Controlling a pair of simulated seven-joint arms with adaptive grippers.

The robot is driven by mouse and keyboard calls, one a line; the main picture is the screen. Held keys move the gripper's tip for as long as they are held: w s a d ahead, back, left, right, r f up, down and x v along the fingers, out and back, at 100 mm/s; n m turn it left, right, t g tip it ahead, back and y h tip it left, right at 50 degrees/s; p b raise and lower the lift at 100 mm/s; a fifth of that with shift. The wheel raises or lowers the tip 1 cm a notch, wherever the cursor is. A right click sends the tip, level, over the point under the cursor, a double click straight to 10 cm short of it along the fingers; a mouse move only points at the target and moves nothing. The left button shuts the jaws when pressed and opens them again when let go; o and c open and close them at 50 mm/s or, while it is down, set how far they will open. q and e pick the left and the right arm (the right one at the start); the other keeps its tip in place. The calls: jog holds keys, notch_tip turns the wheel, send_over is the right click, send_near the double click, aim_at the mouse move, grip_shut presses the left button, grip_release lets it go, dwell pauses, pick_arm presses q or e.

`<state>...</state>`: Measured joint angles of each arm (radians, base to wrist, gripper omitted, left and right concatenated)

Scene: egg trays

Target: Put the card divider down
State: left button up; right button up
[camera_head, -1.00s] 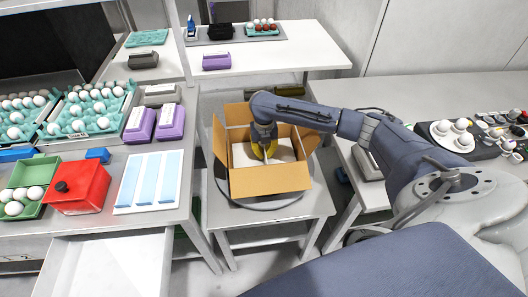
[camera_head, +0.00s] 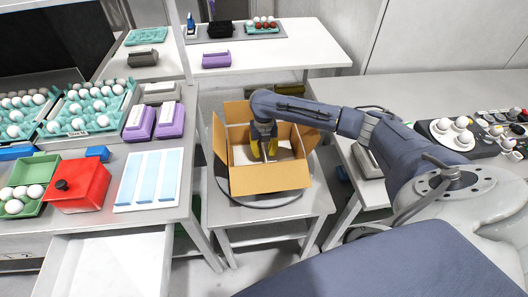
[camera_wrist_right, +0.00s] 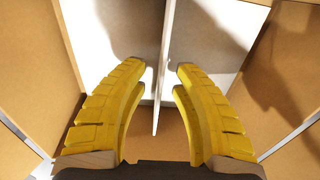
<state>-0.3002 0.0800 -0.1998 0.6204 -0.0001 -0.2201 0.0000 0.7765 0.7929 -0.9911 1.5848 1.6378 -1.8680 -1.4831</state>
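The card divider (camera_wrist_right: 162,80) is a thin pale sheet standing on edge inside the open cardboard box (camera_head: 270,180). In the right wrist view it runs between my two yellow fingers. My right gripper (camera_head: 264,156) points down into the box; it also shows in the right wrist view (camera_wrist_right: 167,67). Its fingers are apart, one on each side of the divider, with visible gaps to it. The divider's lower edge is hard to make out. My left gripper is not in view.
The box sits on a round turntable (camera_head: 235,206) on a small grey table, its flaps open. On the left are egg trays (camera_head: 82,126), purple cartons (camera_head: 171,120), a red box (camera_head: 80,190) and pale blue strips (camera_head: 147,178).

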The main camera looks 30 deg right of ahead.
notch_tip(320, 180, up, 13)
jog(key=shift+f, duration=0.2)
dwell(0.3)
dwell(0.3)
